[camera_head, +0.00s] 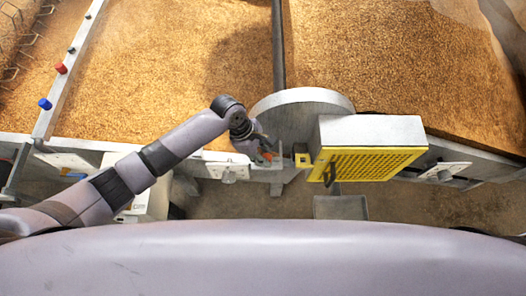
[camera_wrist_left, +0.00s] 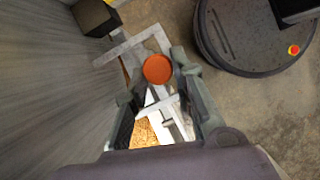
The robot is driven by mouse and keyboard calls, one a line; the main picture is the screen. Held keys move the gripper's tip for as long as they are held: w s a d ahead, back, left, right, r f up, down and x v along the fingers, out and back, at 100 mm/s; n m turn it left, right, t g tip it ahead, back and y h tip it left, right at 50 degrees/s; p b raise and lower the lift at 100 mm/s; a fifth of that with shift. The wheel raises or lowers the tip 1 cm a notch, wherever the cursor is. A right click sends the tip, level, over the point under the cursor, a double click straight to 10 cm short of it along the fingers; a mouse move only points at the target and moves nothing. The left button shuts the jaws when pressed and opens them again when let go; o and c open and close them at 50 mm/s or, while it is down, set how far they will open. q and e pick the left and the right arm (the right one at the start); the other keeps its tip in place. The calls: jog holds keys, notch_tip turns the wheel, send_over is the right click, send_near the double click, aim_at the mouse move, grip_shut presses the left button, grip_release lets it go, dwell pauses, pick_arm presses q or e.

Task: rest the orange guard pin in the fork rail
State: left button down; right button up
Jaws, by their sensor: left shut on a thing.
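The orange guard pin shows as a round orange end in the left wrist view (camera_wrist_left: 158,69), between the fingers of my left gripper (camera_wrist_left: 155,82). In the head view my left gripper (camera_head: 262,152) is shut on the pin, and only a small bit of orange (camera_head: 266,156) shows. A light grey metal bracket, which looks like the fork rail (camera_head: 276,161), is right by the gripper. Its pale bars (camera_wrist_left: 130,46) show beside and behind the pin in the wrist view. I cannot tell whether the pin touches it. My right gripper is not in view.
A round grey metal disc (camera_head: 300,112) stands behind. Grain beds (camera_head: 160,70) fill the back. A white plate with a knob (camera_head: 229,173) is left.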

pick_arm(q)
jog(key=shift+f, duration=0.3)
jog(key=c, duration=1.3)
grip_release()
jog(key=shift+r, duration=0.15)
jog(key=v, duration=1.1)
jog(key=shift+a+r, duration=0.3)
jog(key=shift+d, duration=0.1)
